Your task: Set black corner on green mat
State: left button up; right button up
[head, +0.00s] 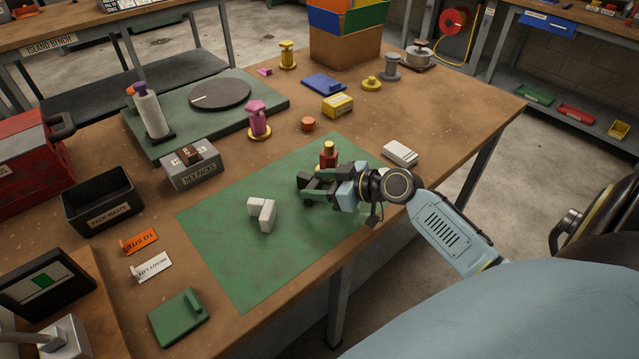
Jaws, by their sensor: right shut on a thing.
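The green mat (225,255) lies along the front of the wooden bench. My right gripper (312,187) reaches in from the right, low over the right half of the mat. It is shut on a dark piece, the black corner (305,180). The dark fingers hide part of this piece, and I cannot tell whether it touches the mat. A white corner (262,213) sits on the mat to the left of the gripper. My left gripper is not in view.
A white box (400,153) lies right of the mat. A black bin (102,200), a grey box (190,165) and a green block (178,318) lie to the left. The mat's front left is clear.

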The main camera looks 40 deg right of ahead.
jog(key=o, duration=0.9)
jog(key=shift+o, duration=0.2)
jog(key=v, duration=1.2)
